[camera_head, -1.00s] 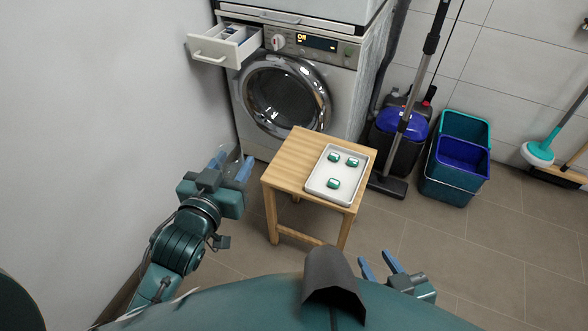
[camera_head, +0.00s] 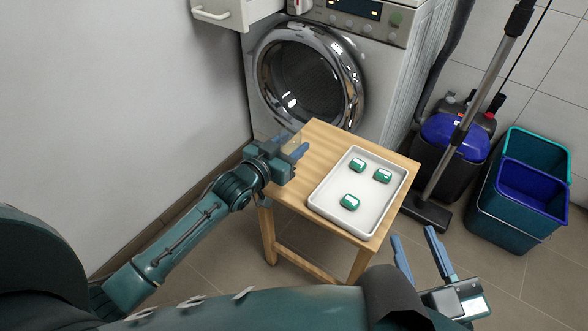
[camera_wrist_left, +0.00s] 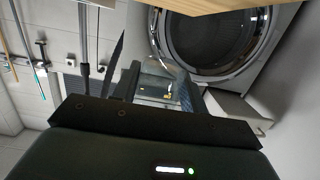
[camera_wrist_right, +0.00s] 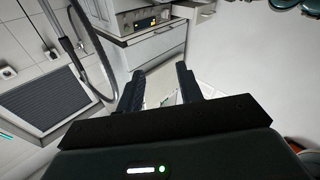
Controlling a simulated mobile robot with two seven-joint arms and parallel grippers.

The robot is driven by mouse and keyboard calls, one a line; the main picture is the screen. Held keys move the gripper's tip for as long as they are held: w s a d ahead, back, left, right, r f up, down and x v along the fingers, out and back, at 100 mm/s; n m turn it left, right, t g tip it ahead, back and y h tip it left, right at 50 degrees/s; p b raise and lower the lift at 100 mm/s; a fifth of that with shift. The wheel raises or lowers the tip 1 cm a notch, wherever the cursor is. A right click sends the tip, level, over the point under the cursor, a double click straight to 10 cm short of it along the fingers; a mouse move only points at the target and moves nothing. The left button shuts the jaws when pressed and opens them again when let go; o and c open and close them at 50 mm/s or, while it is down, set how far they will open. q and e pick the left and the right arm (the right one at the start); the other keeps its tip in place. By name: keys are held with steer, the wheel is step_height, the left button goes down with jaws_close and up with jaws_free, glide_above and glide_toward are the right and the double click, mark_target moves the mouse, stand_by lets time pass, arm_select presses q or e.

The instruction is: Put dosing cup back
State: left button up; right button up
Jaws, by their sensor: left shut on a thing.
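The dosing cup (camera_wrist_left: 163,72) is clear and hard to see against the background. It sits between the fingers of my left gripper (camera_wrist_left: 162,98) in the left wrist view. In the head view my left gripper (camera_head: 290,151) is shut on it near the stool's left edge. My right gripper (camera_head: 421,260) is open and empty at the lower right. It also appears open in the right wrist view (camera_wrist_right: 160,88). The open detergent drawer (camera_head: 226,14) juts from the washing machine (camera_head: 395,75) at the top and is partly cut off.
A wooden stool (camera_head: 318,142) stands before the machine. Its white tray (camera_head: 377,217) holds three green-and-white pods (camera_head: 350,202). A wall runs along the left. A vacuum cleaner (camera_head: 452,140) and blue and teal buckets (camera_head: 535,190) stand at the right.

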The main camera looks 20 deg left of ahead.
arm_select(q)
step_height(320, 180, down, 3)
steer(key=shift+s+f+b, duration=0.1)
steer(key=shift+b, duration=0.35)
step_height(320, 180, down, 3)
steer(key=shift+f+b, duration=0.1)
steer(key=shift+b, duration=0.75)
arm_select(e)
steer(key=shift+w+a+m, duration=0.2)
steer(key=shift+a+m, duration=0.05)
steer(key=shift+m, duration=0.15)
arm_select(q)
steer(key=o, duration=1)
steer(key=shift+f, duration=0.1)
arm_select(e)
steer(key=shift+y, duration=0.3)
